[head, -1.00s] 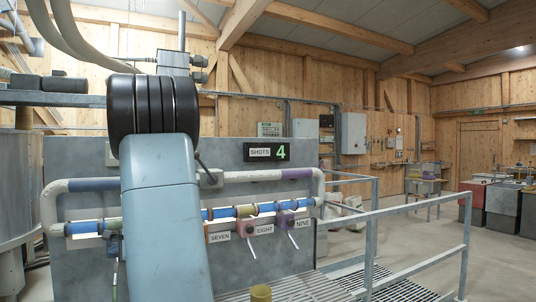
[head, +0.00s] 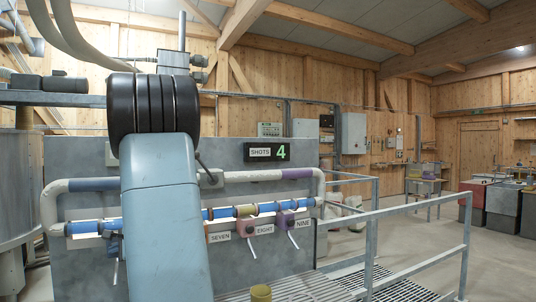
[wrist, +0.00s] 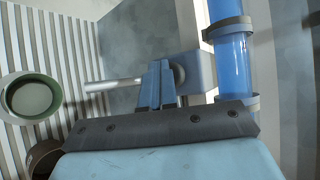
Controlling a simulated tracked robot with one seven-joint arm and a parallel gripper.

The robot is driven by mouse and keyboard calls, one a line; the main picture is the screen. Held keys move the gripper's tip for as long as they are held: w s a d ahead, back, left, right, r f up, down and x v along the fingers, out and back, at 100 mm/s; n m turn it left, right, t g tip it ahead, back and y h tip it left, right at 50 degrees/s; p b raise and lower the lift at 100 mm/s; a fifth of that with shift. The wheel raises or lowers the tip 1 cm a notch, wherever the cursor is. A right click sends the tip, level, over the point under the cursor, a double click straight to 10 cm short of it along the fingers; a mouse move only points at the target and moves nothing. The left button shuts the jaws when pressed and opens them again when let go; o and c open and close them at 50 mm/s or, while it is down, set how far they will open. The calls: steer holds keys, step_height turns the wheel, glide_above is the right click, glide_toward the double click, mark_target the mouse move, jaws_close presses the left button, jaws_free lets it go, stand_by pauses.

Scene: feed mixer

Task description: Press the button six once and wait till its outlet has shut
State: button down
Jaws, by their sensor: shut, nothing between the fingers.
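In the wrist view my gripper (wrist: 158,84) is shut and empty, its blue fingertips close to a dark round part (wrist: 179,74) on a grey-blue box (wrist: 199,70). I cannot tell whether they touch it. A pale metal lever or spout (wrist: 113,85) extends left from behind the fingers. No label shows on this box, so I cannot confirm that it is number six. In the head view my arm covers the gripper and that part of the panel. The signs SEVEN (head: 219,237), EIGHT (head: 264,229) and NINE (head: 302,223) are readable. The display (head: 270,152) reads SHOTS 4.
A blue pipe (wrist: 232,60) runs beside the box. A green-rimmed round container (wrist: 30,97) lies beyond on slatted grating. An olive cup (head: 261,293) stands at the head view's bottom edge. Grey railings (head: 420,220) bound the right; open floor lies beyond.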

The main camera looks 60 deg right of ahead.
steer(key=s+a, duration=0.3)
steer(key=s, duration=0.2)
steer(key=shift+a, duration=0.2)
stand_by(0.6)
stand_by(0.5)
